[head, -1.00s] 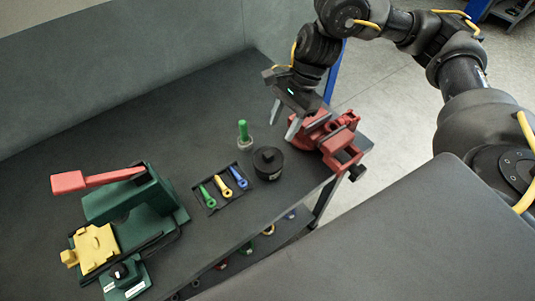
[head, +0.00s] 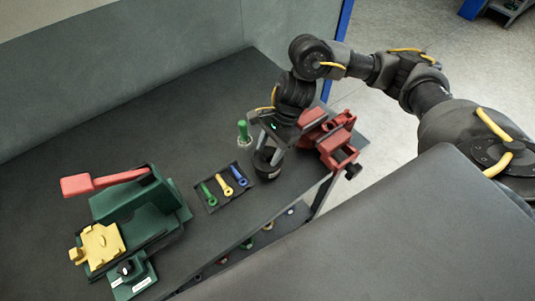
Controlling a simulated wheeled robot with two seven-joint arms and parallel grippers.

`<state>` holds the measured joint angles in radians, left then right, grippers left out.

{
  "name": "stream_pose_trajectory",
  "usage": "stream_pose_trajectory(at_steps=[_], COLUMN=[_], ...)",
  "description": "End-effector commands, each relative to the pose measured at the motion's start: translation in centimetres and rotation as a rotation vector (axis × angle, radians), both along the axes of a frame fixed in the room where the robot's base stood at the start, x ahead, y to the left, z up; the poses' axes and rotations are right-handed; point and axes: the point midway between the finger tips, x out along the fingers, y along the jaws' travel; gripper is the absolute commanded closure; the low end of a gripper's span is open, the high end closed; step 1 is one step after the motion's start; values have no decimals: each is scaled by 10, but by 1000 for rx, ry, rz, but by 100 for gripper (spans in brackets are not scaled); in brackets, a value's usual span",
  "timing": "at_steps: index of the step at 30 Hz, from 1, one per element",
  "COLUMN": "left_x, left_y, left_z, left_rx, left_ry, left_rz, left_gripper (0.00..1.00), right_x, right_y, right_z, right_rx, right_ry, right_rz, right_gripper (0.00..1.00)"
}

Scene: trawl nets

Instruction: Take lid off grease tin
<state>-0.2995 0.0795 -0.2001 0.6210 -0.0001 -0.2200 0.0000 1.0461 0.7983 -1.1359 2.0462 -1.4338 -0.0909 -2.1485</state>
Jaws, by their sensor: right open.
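The grease tin (head: 266,167) is a dark round tin on the grey bench, between the tool tray and the red vise. Its lid, seen dark and round with a knob a moment ago, is now mostly hidden by my right gripper. My right gripper (head: 263,155) points down over the tin with its fingers open around the upper part. I cannot tell whether the fingers touch the lid. My left gripper is not in view.
A red vise (head: 328,135) stands close to the right of my right gripper. A green-handled brush or tool (head: 243,132) stands in a small cup just behind the tin. A tray with coloured tools (head: 224,187) lies left. A green press with red lever (head: 130,200) is farther left.

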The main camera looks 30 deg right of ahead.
Motion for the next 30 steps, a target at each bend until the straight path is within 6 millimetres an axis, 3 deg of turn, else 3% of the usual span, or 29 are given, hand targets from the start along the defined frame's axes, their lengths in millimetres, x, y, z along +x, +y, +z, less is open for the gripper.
stream_pose_trajectory(at_steps=[7,18,26,30], left_x=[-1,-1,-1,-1], left_y=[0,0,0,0], left_z=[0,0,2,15], left_rx=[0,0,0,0], left_ry=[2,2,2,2], left_rz=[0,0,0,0], left_gripper=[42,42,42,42], right_x=[0,0,0,0], right_y=[0,0,0,0], right_z=[-2,-1,3,22], right_rx=[0,0,0,-1], right_ry=[-1,-1,-2,-2], right_rz=[0,0,-1,-1], right_gripper=[54,100,100,100])
